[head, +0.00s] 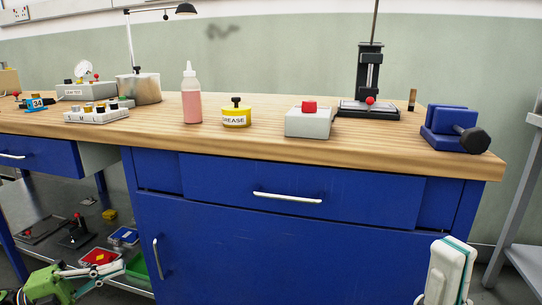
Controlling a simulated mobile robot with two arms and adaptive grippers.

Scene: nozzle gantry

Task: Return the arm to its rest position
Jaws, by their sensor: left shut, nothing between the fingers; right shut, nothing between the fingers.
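My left gripper (120,268) is at the lower left, in front of the lower shelf. Its green body and white and teal fingers show, with the fingertips together and nothing between them. My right gripper (456,243) is at the lower right, in front of the blue cabinet's right edge. Its white and teal parts point up, close together, with nothing held. The rest of it is cut off by the lower picture edge. Both grippers appear below the wooden worktop (260,148) in the picture, apart from the things on it.
On the worktop stand a pink bottle (191,95), a yellow grease tin (237,116), a grey box with a red button (308,123), a black stand (369,85) and a blue vise-like block (451,128). The blue cabinet (300,245) fills the middle. A grey frame (516,190) stands right.

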